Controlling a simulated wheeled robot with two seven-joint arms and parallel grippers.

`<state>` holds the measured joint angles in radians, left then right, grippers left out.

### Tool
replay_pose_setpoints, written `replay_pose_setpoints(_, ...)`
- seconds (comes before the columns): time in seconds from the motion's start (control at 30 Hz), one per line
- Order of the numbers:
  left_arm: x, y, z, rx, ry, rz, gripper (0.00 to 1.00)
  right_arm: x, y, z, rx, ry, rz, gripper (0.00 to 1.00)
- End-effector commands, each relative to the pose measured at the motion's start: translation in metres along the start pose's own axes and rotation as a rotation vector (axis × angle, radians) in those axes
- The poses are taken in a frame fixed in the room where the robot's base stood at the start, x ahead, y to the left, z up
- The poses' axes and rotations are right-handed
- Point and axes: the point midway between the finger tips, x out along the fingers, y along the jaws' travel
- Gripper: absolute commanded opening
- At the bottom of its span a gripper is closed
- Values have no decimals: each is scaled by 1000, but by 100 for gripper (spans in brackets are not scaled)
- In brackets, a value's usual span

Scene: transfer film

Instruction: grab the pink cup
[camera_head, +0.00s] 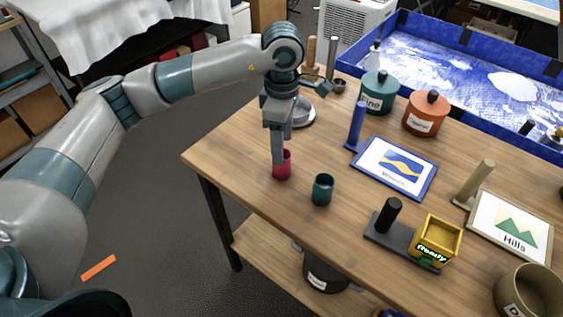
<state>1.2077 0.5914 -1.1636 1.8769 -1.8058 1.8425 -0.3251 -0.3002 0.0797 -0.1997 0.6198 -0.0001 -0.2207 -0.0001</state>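The pink cup (283,171) stands upright on the wooden table near its left edge. My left gripper (278,160) points straight down over it, with its fingers at the cup's rim and partly hiding it. From this angle I cannot tell whether the fingers are around the wall, inside, or touching it, nor how far apart they are. My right gripper is not in view.
A teal cup (322,190) stands close to the right of the pink cup. A blue post (356,127), a framed wave picture (394,167), a green jar (377,94) and an orange jar (425,114) are farther right. The wooden table (232,150) is bare at its left corner.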

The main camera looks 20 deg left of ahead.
Motion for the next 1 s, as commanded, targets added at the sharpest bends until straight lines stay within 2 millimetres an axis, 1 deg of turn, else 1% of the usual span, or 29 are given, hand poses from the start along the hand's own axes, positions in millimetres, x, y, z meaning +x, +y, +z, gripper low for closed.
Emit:
replay_pose_setpoints(0.27,0,0,0,0,0,0,57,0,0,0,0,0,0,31)
replay_pose_setpoints(0.4,4,0,0,-1,1,-1,57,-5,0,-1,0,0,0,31)
replay_pose_setpoints(0.67,28,-2,-1,-1,1,-3,57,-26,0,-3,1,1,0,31)
replay_pose_setpoints(0.7,34,-3,-1,-2,1,-5,57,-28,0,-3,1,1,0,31)
replay_pose_setpoints(0.8,45,-2,-1,-1,1,-3,57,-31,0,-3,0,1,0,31)
replay_pose_setpoints(0.9,51,-2,-1,-1,1,-1,57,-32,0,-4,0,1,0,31)
replay_pose_setpoints(1.0,53,-1,-1,0,0,1,57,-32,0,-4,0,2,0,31)
